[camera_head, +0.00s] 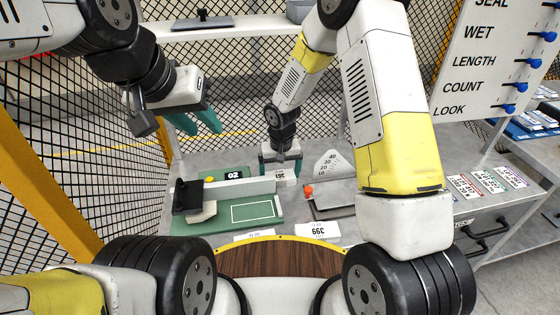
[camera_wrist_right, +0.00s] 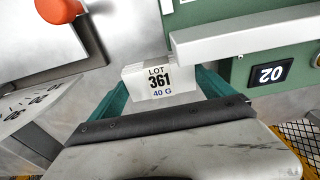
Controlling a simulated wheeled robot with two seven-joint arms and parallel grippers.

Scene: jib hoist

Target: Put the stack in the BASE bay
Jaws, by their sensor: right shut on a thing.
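My right gripper (camera_head: 281,158) is shut on a white stack (camera_head: 280,176) beside the green board. In the right wrist view the stack (camera_wrist_right: 158,80) sits between the teal fingers (camera_wrist_right: 162,90), its face reading "LOT 361 40 G". Several thin layers show at its top edge. Whether it touches the surface below is unclear. My left gripper (camera_head: 196,121) hangs at the upper left, its teal fingers apart and empty. No bay marked BASE can be read in these views.
A green board (camera_head: 225,218) with a grey bar and "02" display (camera_head: 233,174) stands left. A grey scale (camera_head: 335,196) with an orange knob (camera_head: 309,190) is right. A "399" card (camera_head: 318,230) lies in front. A slider panel (camera_head: 495,60) and side bench (camera_head: 510,210) stand farther right.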

